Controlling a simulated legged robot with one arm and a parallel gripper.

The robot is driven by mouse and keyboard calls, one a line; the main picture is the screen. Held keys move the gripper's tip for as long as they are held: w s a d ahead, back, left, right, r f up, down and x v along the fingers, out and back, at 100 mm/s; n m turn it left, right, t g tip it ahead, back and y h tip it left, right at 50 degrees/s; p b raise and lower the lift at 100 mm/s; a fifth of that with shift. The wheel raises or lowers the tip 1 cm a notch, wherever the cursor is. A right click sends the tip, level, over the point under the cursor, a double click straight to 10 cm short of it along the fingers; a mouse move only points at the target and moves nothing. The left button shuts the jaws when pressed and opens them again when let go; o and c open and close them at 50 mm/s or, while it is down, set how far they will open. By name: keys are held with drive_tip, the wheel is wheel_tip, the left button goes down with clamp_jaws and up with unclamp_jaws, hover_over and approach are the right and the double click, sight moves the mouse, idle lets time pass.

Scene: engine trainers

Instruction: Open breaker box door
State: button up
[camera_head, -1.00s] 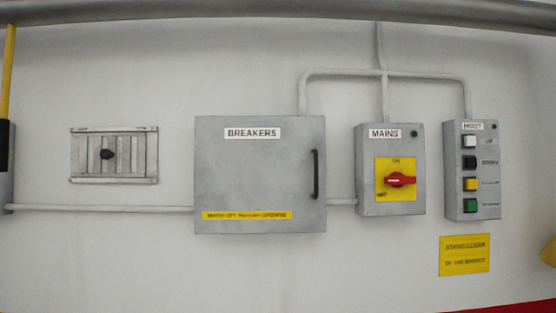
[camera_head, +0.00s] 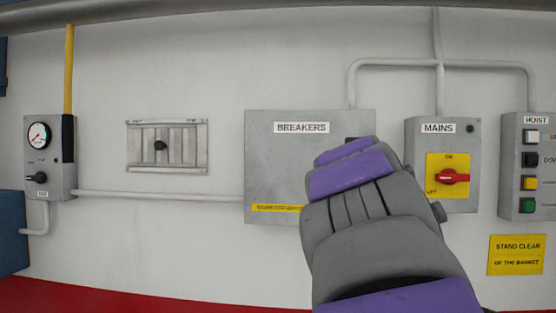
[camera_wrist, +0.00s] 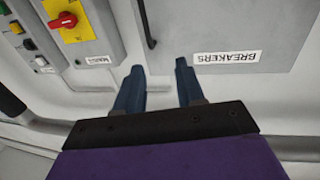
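The grey breaker box (camera_head: 270,155) with a BREAKERS label is on the wall in the head view, its door shut. My purple and grey arm covers its right part and most of the handle there. In the wrist view, which is turned upside down, the box door (camera_wrist: 245,25) and its dark bar handle (camera_wrist: 148,22) show at the top. My gripper (camera_wrist: 157,75) has two blue fingers spread apart with nothing between them. The handle's visible end lies beyond the fingertips, roughly between them in the picture. I see no contact with the handle.
Right of the box are the MAINS box (camera_head: 415,165) with a red rotary switch (camera_head: 448,177) and the HOIST button panel (camera_head: 513,185). Left are a vent (camera_head: 185,150) and a gauge box (camera_head: 45,150). Grey pipes run along the wall.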

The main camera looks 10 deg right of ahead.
drive_tip(key=s+d+p+x, duration=0.1)
drive_tip(key=d+x, duration=0.2)
drive_tip(key=x, duration=1.3)
drive_tip(key=shift+d+f, duration=0.4)
drive_tip(key=shift+f, duration=0.05)
drive_tip(key=shift+s+a+r, duration=0.1)
drive_tip(key=shift+s+a, duration=0.05)
drive_tip(key=shift+a, duration=0.4)
drive_tip(key=shift+s+a+r, duration=0.15)
drive_tip(key=shift+a, duration=0.4)
drive_tip(key=shift+c, duration=1)
drive_tip(key=shift+a, duration=0.2)
drive_tip(key=c, duration=0.3)
drive_tip(key=shift+s+d, duration=0.1)
drive_tip(key=shift+d, duration=0.45)
clamp_jaws()
drive_tip(key=shift+a, duration=0.1)
